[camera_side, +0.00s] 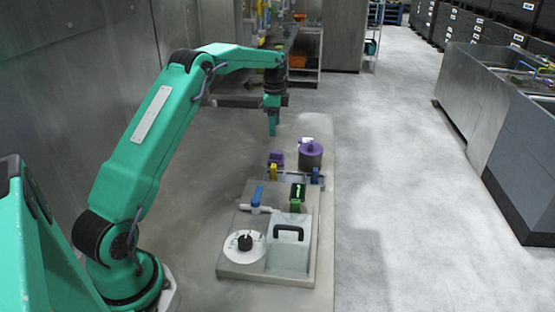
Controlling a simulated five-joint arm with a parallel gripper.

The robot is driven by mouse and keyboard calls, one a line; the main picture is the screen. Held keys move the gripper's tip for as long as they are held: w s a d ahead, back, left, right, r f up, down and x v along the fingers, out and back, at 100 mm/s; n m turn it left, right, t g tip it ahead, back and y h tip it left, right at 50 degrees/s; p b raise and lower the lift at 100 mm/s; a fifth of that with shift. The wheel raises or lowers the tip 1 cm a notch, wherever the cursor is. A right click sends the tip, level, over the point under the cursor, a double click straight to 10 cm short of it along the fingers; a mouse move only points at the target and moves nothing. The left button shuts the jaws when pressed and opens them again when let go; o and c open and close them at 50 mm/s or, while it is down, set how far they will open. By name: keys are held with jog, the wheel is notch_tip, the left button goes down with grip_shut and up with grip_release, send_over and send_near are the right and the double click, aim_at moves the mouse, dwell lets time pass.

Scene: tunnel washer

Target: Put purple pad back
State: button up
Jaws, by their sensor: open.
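A small purple block (277,158), which looks like the purple pad, stands near the far end of a low grey board. It is beside a dark round pot (311,156) with a purple top (308,144). My gripper (272,128) points down with its green fingers above and slightly left of the purple block. It is open, and nothing shows between its fingers. The fingers appear apart from the block, but the exact height is hard to tell.
A yellow piece (274,172) and a blue piece (315,175) stand in a low rack. Nearer are a blue-handled valve (258,198), a black-and-green item (298,194), a white disc with black knob (243,243) and a pale canister (289,252). The left tabletop is clear.

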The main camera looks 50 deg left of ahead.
jog(key=s+d+r+n+t, duration=0.3)
jog(key=s+d+r+n, duration=0.1)
jog(key=s+d+r, duration=1)
jog(key=s+d+f+n+t, duration=0.1)
jog(key=s+d+n, duration=0.1)
jog(key=s+d, duration=0.4)
jog(key=s+d+f+n+t, duration=0.1)
jog(key=s+d+n, duration=0.2)
jog(key=s, duration=0.9)
jog(key=d, duration=0.3)
jog(key=shift+s+t, duration=0.2)
jog(key=shift+t, duration=0.1)
